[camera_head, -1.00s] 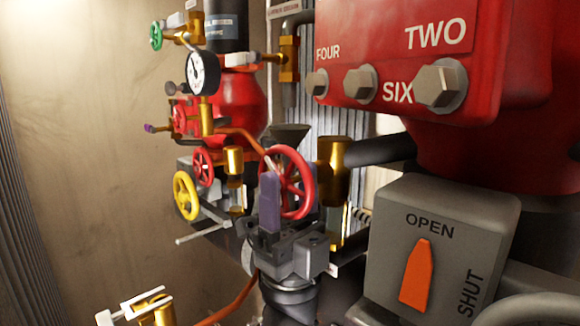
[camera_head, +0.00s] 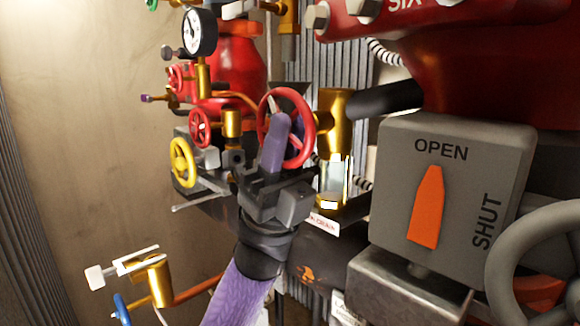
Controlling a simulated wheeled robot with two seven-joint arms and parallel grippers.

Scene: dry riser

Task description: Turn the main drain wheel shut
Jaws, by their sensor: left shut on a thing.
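The red handwheel (camera_head: 309,128) stands upright in front of the brass valve body, left of the middle of the head view. A white tag (camera_head: 323,222) ending in "DRAIN" hangs below that valve. My left gripper (camera_head: 279,142) comes up from below on its purple arm and is shut on this wheel. One purple finger shows in front of the wheel, tilted to the right; the other finger is mostly hidden behind it. My right gripper does not show.
A grey box (camera_head: 398,190) with an orange pointer (camera_head: 427,205) at OPEN stands to the right. A grey handwheel (camera_head: 497,262) is at the right edge. A smaller red wheel (camera_head: 200,128), a yellow wheel (camera_head: 184,163) and a gauge (camera_head: 198,33) stand to the left.

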